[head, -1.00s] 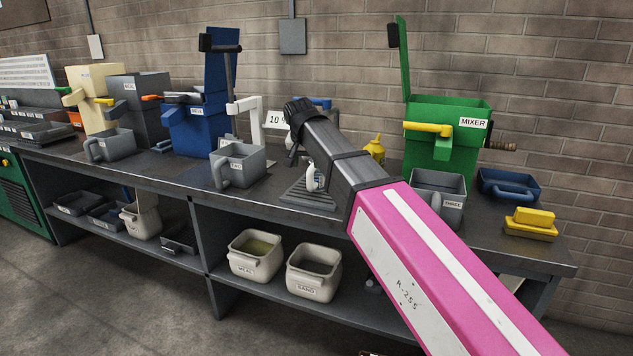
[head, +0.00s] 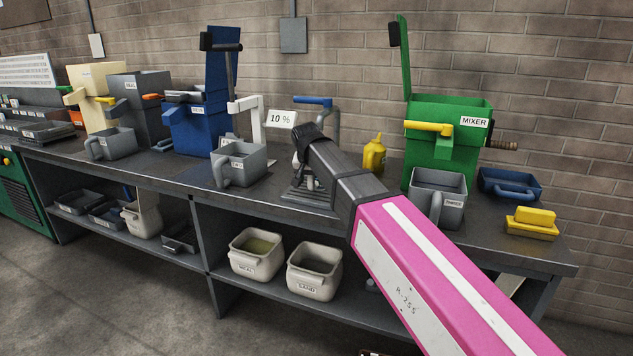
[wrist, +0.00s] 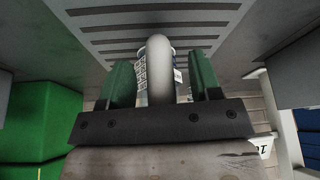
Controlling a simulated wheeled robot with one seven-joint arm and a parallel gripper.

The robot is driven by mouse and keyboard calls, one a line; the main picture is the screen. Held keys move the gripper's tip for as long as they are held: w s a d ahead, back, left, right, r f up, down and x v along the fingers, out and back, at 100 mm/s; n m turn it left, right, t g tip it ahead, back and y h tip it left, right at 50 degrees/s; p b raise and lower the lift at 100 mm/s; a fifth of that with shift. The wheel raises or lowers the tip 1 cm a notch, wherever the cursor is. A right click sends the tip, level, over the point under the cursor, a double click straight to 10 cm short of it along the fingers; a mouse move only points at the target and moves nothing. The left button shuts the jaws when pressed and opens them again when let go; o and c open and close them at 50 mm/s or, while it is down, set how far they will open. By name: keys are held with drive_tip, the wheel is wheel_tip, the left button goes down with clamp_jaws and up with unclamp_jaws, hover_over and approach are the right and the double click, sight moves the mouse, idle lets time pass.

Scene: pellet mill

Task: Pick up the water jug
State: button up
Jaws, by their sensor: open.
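The water jug shows in the wrist view as a pale rounded handle (wrist: 160,62) with a clear, labelled body behind it. It stands at a slotted drain grate (wrist: 110,28). My gripper (wrist: 161,80) is open, with one green finger on each side of the handle. I cannot tell whether either finger touches it. In the head view my arm hides nearly all of the jug, above the grate (head: 308,196) on the bench.
A blue-handled tap (head: 313,101) rises behind the grate, beside a "10 %" sign (head: 280,119). A yellow bottle (head: 374,153), a grey jug (head: 437,197) and the green mixer (head: 446,125) are to the right.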

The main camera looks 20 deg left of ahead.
clamp_jaws()
drive_tip(key=shift+r, duration=0.1)
drive_tip(key=shift+r, duration=0.5)
drive_tip(key=r, duration=0.2)
drive_tip(key=a+r, duration=0.1)
drive_tip(key=shift+s+r, duration=0.25)
drive_tip(key=shift+r, duration=0.05)
drive_tip(key=s+a+r, duration=0.6)
drive_tip(key=s+a, duration=0.1)
drive_tip(key=a, duration=0.1)
drive_tip(key=c, duration=1)
unclamp_jaws()
drive_tip(key=shift+r, duration=0.1)
